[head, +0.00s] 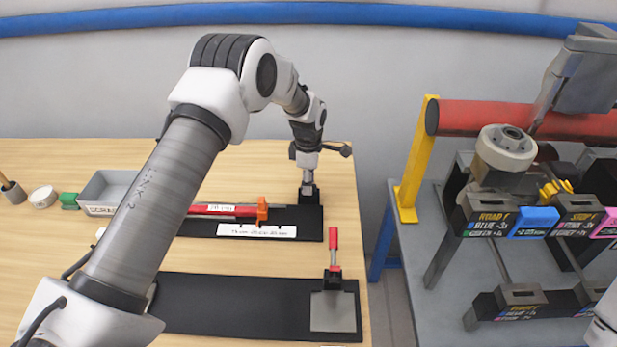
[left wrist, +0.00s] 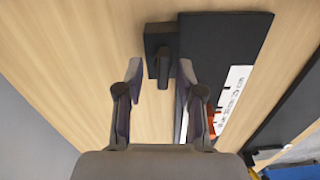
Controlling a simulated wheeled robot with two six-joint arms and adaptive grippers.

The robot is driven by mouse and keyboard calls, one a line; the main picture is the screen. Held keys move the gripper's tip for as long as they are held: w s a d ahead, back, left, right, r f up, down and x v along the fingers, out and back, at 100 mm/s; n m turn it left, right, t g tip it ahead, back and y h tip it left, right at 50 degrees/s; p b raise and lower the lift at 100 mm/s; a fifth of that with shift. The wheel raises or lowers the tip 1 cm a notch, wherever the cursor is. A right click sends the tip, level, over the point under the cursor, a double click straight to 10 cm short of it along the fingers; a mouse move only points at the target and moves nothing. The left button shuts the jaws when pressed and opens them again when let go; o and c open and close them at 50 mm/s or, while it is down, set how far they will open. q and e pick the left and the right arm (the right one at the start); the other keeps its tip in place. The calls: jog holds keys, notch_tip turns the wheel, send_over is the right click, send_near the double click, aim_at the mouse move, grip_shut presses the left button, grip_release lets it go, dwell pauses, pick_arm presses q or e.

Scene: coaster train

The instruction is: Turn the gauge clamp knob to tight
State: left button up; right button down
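The gauge is a black plate (head: 300,225) with a white marked strip (head: 257,231), a red bar (head: 215,210) and an orange piece (head: 262,211). At its far right corner is a small black block, which in the left wrist view (left wrist: 152,37) carries a dark bar-shaped knob (left wrist: 163,70). My left gripper (head: 308,190) is over this block, pointing down. In the left wrist view my left gripper (left wrist: 160,75) is open, with the knob between its fingertips and a gap on both sides.
A nearer black plate (head: 230,300) has a grey pad (head: 333,311) and a red-handled clamp (head: 333,250). A grey bin (head: 105,188) stands at left. Past a gap, a grey table (head: 430,300) holds a red pipe (head: 475,117), a yellow post (head: 415,165) and labelled black racks.

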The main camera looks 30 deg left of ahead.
pick_arm(q)
jog(key=shift+w+f, duration=0.1)
jog(key=shift+d, duration=0.1)
jog(key=shift+s+d+r, duration=0.1)
jog(key=shift+s+r, duration=0.15)
jog(key=shift+s, duration=0.05)
jog(key=shift+c, duration=1)
grip_shut()
